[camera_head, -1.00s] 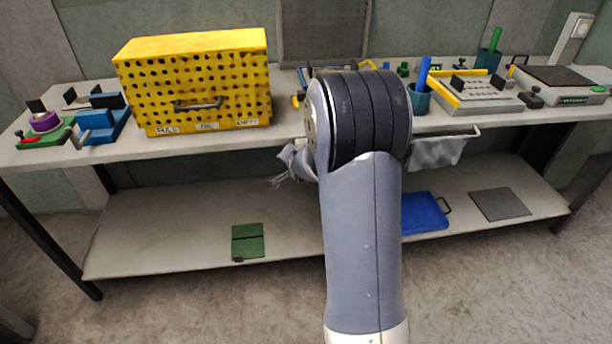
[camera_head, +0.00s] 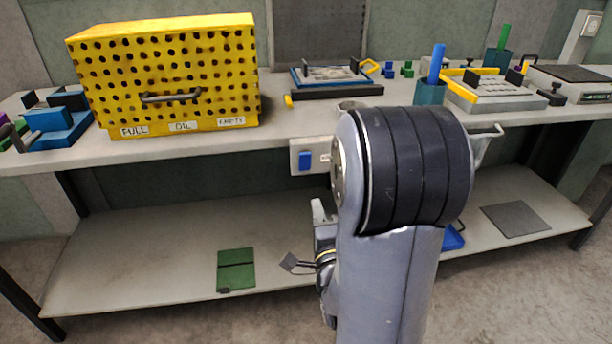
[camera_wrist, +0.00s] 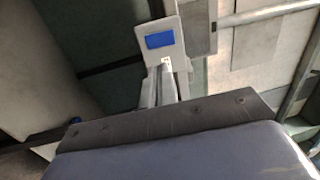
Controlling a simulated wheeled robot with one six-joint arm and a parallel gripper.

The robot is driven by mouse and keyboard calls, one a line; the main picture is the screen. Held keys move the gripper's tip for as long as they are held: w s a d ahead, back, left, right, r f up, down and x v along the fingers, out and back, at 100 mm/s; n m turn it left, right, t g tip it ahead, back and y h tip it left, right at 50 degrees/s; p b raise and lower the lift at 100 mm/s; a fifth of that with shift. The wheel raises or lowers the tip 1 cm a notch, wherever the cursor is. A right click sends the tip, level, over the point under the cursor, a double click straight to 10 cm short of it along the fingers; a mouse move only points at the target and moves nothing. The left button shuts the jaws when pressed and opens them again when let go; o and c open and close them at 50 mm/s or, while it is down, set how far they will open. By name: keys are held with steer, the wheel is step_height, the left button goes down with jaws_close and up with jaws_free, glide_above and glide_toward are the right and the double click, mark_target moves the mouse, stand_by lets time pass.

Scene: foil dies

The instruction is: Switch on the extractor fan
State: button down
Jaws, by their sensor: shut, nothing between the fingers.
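A pale switch plate with a blue rocker (camera_head: 305,160) is fixed under the front edge of the bench top, right of the yellow box. The blue rocker also shows in the wrist view (camera_wrist: 160,40), near the top. Whether it is on or off cannot be told. My gripper (camera_head: 318,207) is below the plate in the head view, partly hidden by my arm. In the wrist view my gripper's fingers (camera_wrist: 165,70) are shut and empty, tips near the plate's lower edge. Contact cannot be told. A dark grey mesh panel (camera_head: 320,32) stands behind the bench.
A yellow perforated box (camera_head: 165,75) stands on the bench (camera_head: 270,125) at left. A wall switch (camera_head: 578,40) is at far right. A blue cup (camera_head: 430,92) and several tools stand right of centre. The lower shelf (camera_head: 130,250) holds a green plate (camera_head: 236,268).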

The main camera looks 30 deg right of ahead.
mark_target(305, 158)
steer(key=shift+s+a+m+t+b, duration=0.2)
steer(key=shift+s+m+t+b, duration=0.15)
steer(key=shift+s, duration=0.55)
steer(key=p+x, duration=0.1)
steer(key=x, duration=1.3)
steer(key=shift+r, duration=0.15)
steer(key=shift+p, duration=0.3)
